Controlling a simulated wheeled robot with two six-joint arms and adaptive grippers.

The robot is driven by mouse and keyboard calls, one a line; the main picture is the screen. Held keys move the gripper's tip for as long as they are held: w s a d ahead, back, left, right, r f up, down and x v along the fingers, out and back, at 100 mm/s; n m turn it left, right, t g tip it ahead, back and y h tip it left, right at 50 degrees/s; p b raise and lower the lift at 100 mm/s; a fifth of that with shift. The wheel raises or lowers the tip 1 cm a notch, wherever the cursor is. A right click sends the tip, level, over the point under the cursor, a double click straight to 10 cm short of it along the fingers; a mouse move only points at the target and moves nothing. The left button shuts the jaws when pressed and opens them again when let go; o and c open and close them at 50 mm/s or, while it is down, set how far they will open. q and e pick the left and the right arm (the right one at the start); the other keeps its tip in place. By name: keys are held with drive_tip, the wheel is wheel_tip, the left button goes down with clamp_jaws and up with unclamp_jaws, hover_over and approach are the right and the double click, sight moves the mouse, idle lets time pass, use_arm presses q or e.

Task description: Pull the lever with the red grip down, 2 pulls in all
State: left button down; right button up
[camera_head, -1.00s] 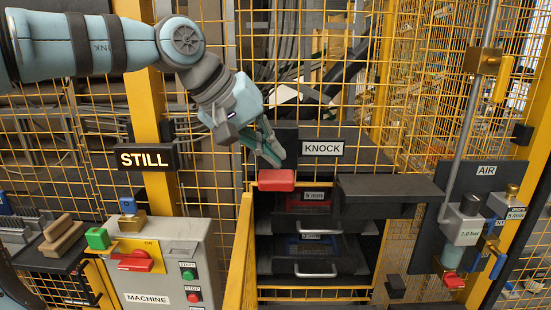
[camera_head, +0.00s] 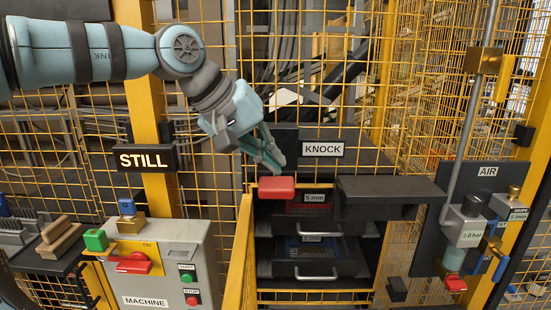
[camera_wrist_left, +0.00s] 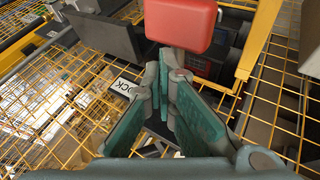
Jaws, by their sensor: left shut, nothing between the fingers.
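The lever's red grip (camera_head: 276,187) is a red block in front of the dark drawer unit, below the KNOCK sign. It also shows at the top of the left wrist view (camera_wrist_left: 180,22). My left gripper (camera_head: 279,167) is shut and empty, with its green fingers pointing down and its tips at the top of the red grip. I cannot tell whether the tips touch it. The lever's arm behind the grip is mostly hidden. My right gripper is not in view.
A dark shelf (camera_head: 390,190) juts out just right of the grip. Yellow mesh fencing surrounds the place, with a yellow post (camera_head: 238,262) at lower left. The MACHINE box (camera_head: 165,285) stands left under a lit STILL sign (camera_head: 145,160). The AIR panel (camera_head: 482,205) is at right.

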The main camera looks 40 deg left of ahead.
use_arm(q)
drive_tip(key=shift+s+f+b, duration=0.1)
drive_tip(key=shift+f+b, duration=0.6)
drive_tip(key=shift+f, duration=0.35)
idle(0.5)
drive_tip(key=shift+d, duration=0.1)
drive_tip(key=shift+s+d, duration=0.15)
drive_tip(key=shift+s, duration=0.1)
idle(0.6)
wheel_tip(320, 180, up, 7)
drive_tip(key=w+p, duration=0.1)
drive_tip(key=p, duration=0.6)
drive_tip(key=shift+a+f+p, duration=0.2)
drive_tip(key=shift+a+p, duration=0.1)
drive_tip(key=shift+a, duration=0.15)
